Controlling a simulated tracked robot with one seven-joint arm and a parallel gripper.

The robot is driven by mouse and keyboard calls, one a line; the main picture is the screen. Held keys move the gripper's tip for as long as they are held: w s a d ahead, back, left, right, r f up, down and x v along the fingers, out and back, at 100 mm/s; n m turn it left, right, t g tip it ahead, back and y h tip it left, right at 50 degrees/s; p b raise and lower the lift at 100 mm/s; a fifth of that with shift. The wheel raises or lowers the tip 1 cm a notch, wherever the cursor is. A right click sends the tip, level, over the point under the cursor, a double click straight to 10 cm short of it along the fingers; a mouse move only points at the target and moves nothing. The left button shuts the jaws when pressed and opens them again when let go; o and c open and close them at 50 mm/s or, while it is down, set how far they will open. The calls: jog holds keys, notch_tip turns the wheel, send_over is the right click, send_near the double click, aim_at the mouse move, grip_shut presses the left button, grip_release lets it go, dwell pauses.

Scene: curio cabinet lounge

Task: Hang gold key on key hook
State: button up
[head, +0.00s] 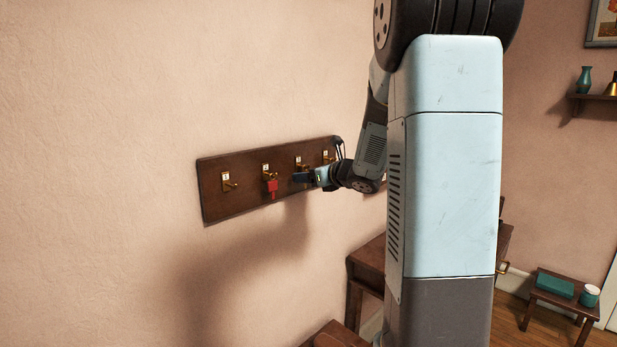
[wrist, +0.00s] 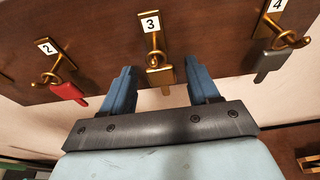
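The gold key (wrist: 160,77) hangs from the brass hook numbered 3 (wrist: 153,42) in the wrist view, its ring appearing to loop over the hook. My gripper (wrist: 159,67) is open, with one blue finger on each side of the key and a visible gap on both sides. In the head view my gripper (head: 302,177) is at the dark wooden hook board (head: 248,197) on the wall. The gold key cannot be made out clearly there, behind my fingers.
A red key (wrist: 69,92) hangs on hook 2, left of my fingers, and a grey key (wrist: 270,63) on hook 4, to the right. Hook 1 (head: 229,182) is empty. A wooden desk (head: 368,265) stands below the board at right.

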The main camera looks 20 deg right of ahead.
jog(key=v, duration=1.3)
jog(key=shift+s+d, duration=0.25)
jog(key=shift+s, duration=0.1)
jog(key=s+r+m+h, duration=0.2)
jog(key=m+h, duration=0.2)
jog(key=m, duration=0.7)
jog(key=s+r+m+h, duration=0.3)
jog(key=m+h, duration=0.2)
jog(key=m, duration=0.6)
jog(key=s+a+f+m+g+y, duration=0.1)
jog(key=s+a+f+m+g, duration=0.1)
jog(key=s+a+m, duration=0.3)
jog(key=s+a+f+m+g+y, duration=0.1)
jog(key=s+a+f+m+g, duration=0.2)
jog(key=s+a+m, duration=0.2)
jog(key=s+a+f+m+g+y, duration=0.1)
jog(key=s+a+f+m+g, duration=0.1)
jog(key=s+a+m, duration=0.3)
jog(key=shift+s+a+f+m+g, duration=0.15)
jog(key=shift+s+m+g, duration=0.2)
jog(key=shift+s+m, duration=0.55)
jog(key=shift+s+a+f+m+g, duration=0.1)
jog(key=shift+s+f+m+g, duration=0.2)
jog(key=shift+s+m, duration=0.6)
jog(key=shift+s+r, duration=0.1)
